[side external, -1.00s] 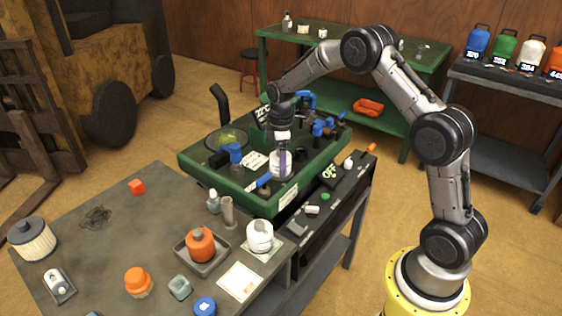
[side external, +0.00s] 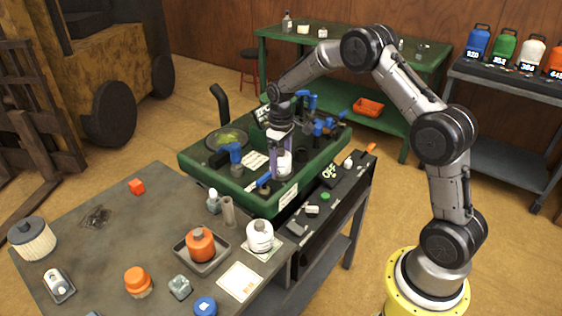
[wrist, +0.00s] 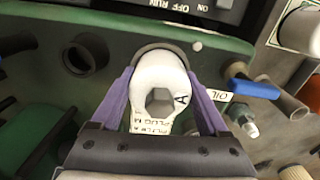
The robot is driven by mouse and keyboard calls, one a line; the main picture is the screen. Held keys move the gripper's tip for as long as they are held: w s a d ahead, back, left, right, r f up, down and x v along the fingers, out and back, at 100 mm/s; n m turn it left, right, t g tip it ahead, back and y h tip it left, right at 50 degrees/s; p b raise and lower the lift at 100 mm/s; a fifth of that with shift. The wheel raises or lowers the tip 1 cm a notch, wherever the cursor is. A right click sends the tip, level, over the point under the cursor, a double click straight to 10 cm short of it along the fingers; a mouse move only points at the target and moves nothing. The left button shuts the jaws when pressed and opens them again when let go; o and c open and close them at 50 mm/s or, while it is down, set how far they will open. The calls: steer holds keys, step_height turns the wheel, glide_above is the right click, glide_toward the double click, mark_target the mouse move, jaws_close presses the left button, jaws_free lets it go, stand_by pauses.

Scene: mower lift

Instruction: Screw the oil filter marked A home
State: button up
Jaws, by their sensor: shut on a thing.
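The white oil filter (wrist: 152,70) marked A sits between the purple fingers of my gripper (wrist: 160,100) in the wrist view. The fingers are shut on its sides. A dark ring shows around its far end against the green deck; whether it is fully seated is hidden. In the side view my gripper (side external: 280,160) points down at the front of the green mower deck (side external: 215,180), and the filter (side external: 285,163) shows white beside a purple finger.
Blue-handled levers (side external: 265,180) stand close to the filter on the deck. A dark open port (wrist: 78,57) lies left of it in the wrist view. The grey bench (side external: 110,240) holds another white canister (side external: 260,235) and an orange can (side external: 200,243) in a tray.

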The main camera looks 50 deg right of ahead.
steer(key=shift+a+f+m, duration=0.1)
steer(key=shift+f+m, duration=0.2)
steer(key=shift+m, duration=0.5)
steer(key=m, duration=0.6)
steer(key=shift+m, duration=0.3)
